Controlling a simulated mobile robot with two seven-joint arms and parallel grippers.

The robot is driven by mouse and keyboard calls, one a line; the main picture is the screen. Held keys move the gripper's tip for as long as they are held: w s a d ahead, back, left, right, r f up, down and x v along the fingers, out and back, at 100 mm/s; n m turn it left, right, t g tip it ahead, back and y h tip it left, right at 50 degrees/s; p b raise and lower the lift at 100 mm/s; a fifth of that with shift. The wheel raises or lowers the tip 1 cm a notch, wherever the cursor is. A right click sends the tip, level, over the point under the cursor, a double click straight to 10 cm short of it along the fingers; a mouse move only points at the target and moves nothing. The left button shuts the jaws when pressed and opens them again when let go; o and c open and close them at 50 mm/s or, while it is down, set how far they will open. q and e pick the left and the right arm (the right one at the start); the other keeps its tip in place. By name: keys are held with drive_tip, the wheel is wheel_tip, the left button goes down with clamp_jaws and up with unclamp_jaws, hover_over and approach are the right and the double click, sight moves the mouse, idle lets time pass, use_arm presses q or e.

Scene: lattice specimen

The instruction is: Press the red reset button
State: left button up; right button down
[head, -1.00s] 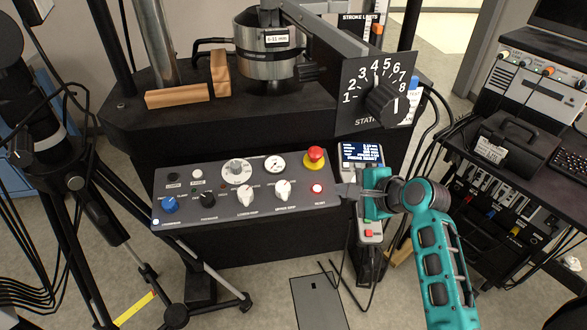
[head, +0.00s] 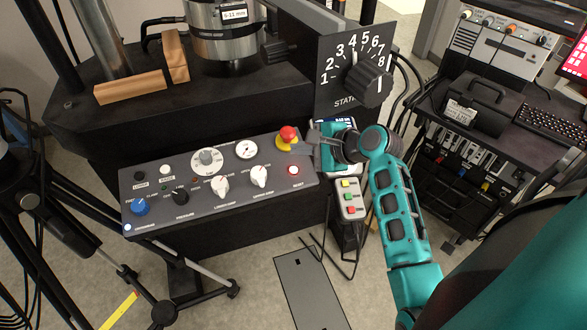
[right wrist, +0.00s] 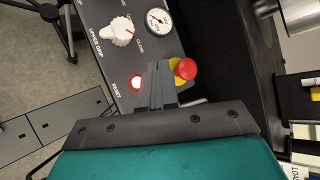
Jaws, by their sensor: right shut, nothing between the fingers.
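The red reset button (head: 293,170) is a small lit red button with a pale ring at the right end of the grey control panel (head: 150,188), above the RESET label. It also shows in the right wrist view (right wrist: 136,82), just left of my fingers. A red mushroom knob on a yellow base (head: 288,136) stands behind it; in the right wrist view (right wrist: 185,68) it is just right of the fingers. My right gripper (head: 312,137) is shut and empty, its tips beside the mushroom knob and apart from the reset button. Whether the tips touch anything is unclear. My left gripper is out of view.
A handheld box with coloured buttons (head: 349,199) hangs right of the panel, below my right gripper. A big numbered dial (head: 368,84) stands above it.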

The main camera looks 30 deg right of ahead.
sight(298, 178)
drive_tip(key=f+b, duration=0.1)
drive_tip(key=f, duration=0.1)
drive_tip(key=w+f+b, duration=0.1)
drive_tip(key=f+b, duration=0.1)
drive_tip(key=f, duration=0.1)
drive_tip(key=shift+w+d+f, duration=0.1)
drive_tip(key=shift+w+d, duration=0.05)
drive_tip(key=shift+w+f, duration=0.2)
drive_tip(key=shift+f, duration=0.4)
drive_tip(key=shift+f+b, duration=0.25)
drive_tip(key=shift+b, duration=0.05)
drive_tip(key=shift+w, duration=0.1)
idle(0.6)
drive_tip(key=shift+f, duration=0.15)
idle(0.4)
drive_tip(key=shift+w+d+f, duration=0.1)
drive_tip(key=shift+f, duration=0.2)
